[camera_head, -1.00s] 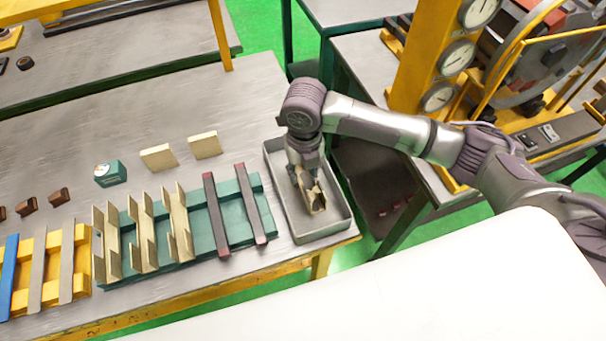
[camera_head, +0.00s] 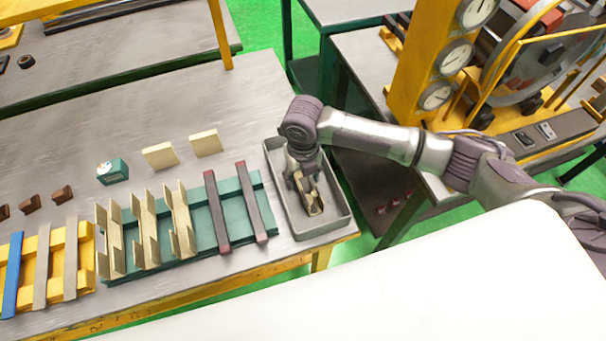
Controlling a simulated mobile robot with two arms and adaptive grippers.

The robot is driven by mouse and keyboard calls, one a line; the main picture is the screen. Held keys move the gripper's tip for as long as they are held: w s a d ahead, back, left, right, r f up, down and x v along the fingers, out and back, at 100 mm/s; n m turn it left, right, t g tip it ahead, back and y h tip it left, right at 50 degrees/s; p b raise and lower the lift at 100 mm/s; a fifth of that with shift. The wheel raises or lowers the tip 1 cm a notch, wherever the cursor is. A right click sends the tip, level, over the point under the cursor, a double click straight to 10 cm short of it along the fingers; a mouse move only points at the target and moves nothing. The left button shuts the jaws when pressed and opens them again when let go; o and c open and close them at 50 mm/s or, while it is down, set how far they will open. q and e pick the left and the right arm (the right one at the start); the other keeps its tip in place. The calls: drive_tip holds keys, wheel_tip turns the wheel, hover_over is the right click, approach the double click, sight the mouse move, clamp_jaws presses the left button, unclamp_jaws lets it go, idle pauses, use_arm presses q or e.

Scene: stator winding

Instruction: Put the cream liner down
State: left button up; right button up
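My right gripper (camera_head: 310,202) comes in from the right and points down inside the grey tray (camera_head: 344,216) at the right end of the table. Its fingers are around the cream liner (camera_head: 314,206), which shows only in part between them. The liner is low in the tray, near its middle; whether it touches the tray floor is hard to tell. The fingers and wrist hide much of it. My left gripper is not in view.
Left of the tray is a teal rack (camera_head: 205,225) with upright cream pieces and two dark bars (camera_head: 251,203). Two cream blocks (camera_head: 160,156) and a teal box (camera_head: 112,172) lie behind it. A yellow rack (camera_head: 55,262) stands at left.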

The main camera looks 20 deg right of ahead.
sight(303, 182)
drive_tip(key=shift+r, duration=0.55)
wheel_tip(303, 182, up, 11)
drive_tip(key=b, duration=0.2)
idle(0.5)
